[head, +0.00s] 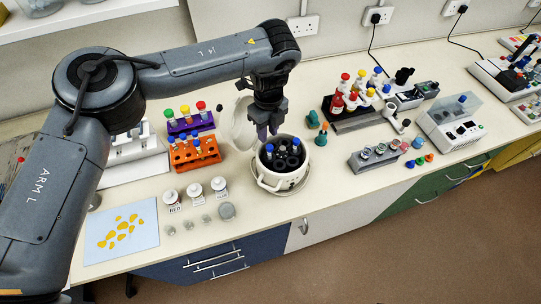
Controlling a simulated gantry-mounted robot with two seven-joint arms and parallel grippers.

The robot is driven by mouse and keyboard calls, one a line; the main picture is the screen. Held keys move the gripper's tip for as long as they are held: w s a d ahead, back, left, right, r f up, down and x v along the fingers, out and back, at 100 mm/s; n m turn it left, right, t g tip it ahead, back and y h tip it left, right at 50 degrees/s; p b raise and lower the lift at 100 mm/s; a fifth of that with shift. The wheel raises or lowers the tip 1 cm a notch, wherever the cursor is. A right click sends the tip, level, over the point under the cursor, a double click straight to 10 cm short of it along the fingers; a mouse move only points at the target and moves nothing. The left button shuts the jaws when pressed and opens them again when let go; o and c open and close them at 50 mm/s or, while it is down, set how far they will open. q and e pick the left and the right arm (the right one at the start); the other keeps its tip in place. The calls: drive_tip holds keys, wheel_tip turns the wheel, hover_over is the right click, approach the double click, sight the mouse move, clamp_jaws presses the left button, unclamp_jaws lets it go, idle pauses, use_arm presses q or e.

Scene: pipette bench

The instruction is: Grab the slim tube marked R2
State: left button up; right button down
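My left gripper (267,134) points down just above the back rim of a round white pot (262,181). The pot is open and holds dark slots with several blue-capped tubes (269,149). I cannot make out whether the gripper fingers are apart or together, or whether they touch a tube. Other capped tubes stand in an orange rack (196,157) and in a purple rack (189,124) to the left. No R2 mark is legible on any tube at this size. My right gripper is not in view.
A white lid (243,124) stands tilted behind the pot. White-capped jars (195,190) and a blue sheet with yellow pieces (122,231) lie front left. A grey block with vials (375,156) and a rack of coloured-cap bottles (352,118) stand to the right.

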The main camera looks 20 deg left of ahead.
sight(270, 147)
use_arm(q)
drive_tip(key=shift+s+d+f+p, duration=0.1)
drive_tip(key=shift+d+f+p, duration=0.05)
drive_tip(key=shift+f, duration=1.15)
drive_tip(key=shift+s+d+f+p, duration=0.1)
drive_tip(key=shift+f, duration=1.15)
drive_tip(key=shift+s+d+f+p, duration=0.1)
drive_tip(key=shift+d+f+p, duration=0.05)
drive_tip(key=shift+f, duration=1.15)
clamp_jaws()
